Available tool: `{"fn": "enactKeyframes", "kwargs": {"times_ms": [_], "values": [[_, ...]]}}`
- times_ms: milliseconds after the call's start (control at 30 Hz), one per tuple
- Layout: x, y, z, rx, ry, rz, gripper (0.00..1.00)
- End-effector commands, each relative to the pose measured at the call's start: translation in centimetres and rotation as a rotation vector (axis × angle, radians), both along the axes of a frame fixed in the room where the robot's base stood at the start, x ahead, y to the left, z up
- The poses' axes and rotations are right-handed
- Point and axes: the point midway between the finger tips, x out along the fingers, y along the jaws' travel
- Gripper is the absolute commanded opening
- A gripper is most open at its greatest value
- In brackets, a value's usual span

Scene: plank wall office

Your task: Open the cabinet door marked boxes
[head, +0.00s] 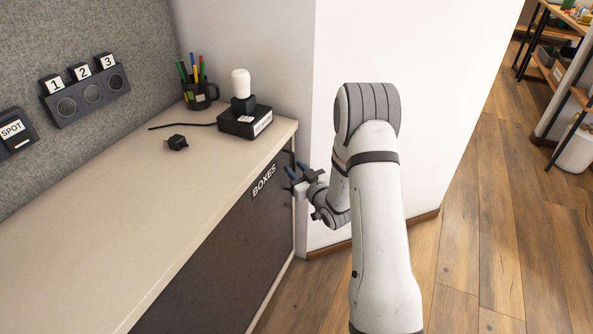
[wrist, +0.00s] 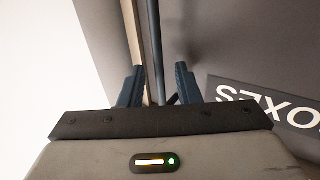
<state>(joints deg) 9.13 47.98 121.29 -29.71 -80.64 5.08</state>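The dark cabinet door (head: 225,245) below the counter carries a white-lettered BOXES label (head: 264,180) and looks closed. In the wrist view the label (wrist: 275,105) appears upside down at the right. My gripper (head: 291,171) is at the door's far end, right of the label. In the wrist view my gripper (wrist: 158,78) is open, with one finger on each side of a dark bar handle (wrist: 155,40). Gaps show between the bar and both fingers. The fingers hide the handle in the head view.
On the counter (head: 110,215) stand a pen cup (head: 200,92), a black box with a white-topped item (head: 245,120) and a small black plug (head: 177,142). A white wall (head: 325,150) rises close beside the gripper. Wooden floor (head: 480,230) is clear at the right.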

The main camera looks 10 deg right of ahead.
Motion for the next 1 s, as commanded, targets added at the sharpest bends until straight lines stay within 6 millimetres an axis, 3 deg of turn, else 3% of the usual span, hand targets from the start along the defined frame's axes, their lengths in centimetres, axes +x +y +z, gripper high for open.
{"fn": "enactKeyframes", "kwargs": {"times_ms": [367, 1000], "values": [[-0.03, 0.05, 0.01, 0.0, 0.0, 0.001, 0.0], [0.04, 0.29, -0.16, 0.0, 0.0, -0.005, 0.0]]}}
